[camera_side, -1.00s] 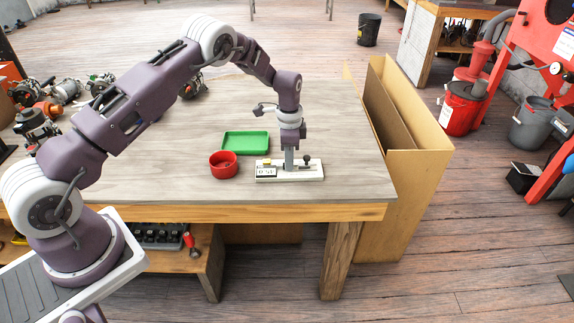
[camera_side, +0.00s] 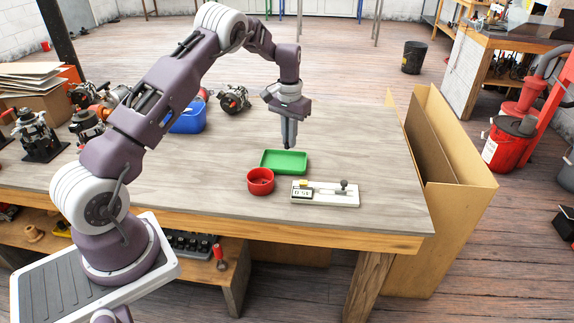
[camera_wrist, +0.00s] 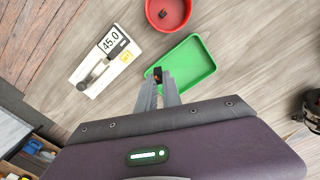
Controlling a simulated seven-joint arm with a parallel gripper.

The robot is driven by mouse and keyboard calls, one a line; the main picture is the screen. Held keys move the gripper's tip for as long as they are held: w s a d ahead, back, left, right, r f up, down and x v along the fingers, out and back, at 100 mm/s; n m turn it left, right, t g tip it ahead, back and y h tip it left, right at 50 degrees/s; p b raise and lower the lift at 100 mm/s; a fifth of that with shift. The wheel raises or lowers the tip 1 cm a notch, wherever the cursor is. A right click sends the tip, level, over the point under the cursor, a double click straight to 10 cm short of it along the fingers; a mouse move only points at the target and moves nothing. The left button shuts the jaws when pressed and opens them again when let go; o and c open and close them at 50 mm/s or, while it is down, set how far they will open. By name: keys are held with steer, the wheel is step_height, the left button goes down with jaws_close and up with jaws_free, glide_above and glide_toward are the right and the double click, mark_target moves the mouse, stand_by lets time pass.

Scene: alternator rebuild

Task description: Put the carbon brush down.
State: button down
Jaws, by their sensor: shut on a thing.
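My gripper (camera_side: 289,147) points down, raised above the table by the far edge of the green tray (camera_side: 262,165). In the wrist view my gripper (camera_wrist: 159,78) is shut on a small dark block, the carbon brush (camera_wrist: 158,72), at its fingertips. There the brush shows against the corner of the green tray (camera_wrist: 206,49); it looks held above it, not resting. The tray looks empty. The brush is too small to make out in the side view.
A red bowl (camera_side: 261,187) stands in front of the tray; the wrist view shows a small dark piece inside the bowl (camera_wrist: 184,22). A white gauge with a display (camera_side: 325,200) lies right of it. A blue container (camera_side: 188,122) and machine parts stand at left.

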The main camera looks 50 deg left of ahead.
mark_target(273, 159)
steer(key=s+a+n, duration=0.2)
steer(key=a+n, duration=0.3)
steer(key=f, duration=1)
steer(key=shift+a+f, duration=0.15)
steer(key=shift+a, duration=0.15)
steer(key=shift+f, duration=0.1)
steer(key=c, duration=1.5)
jaws_free()
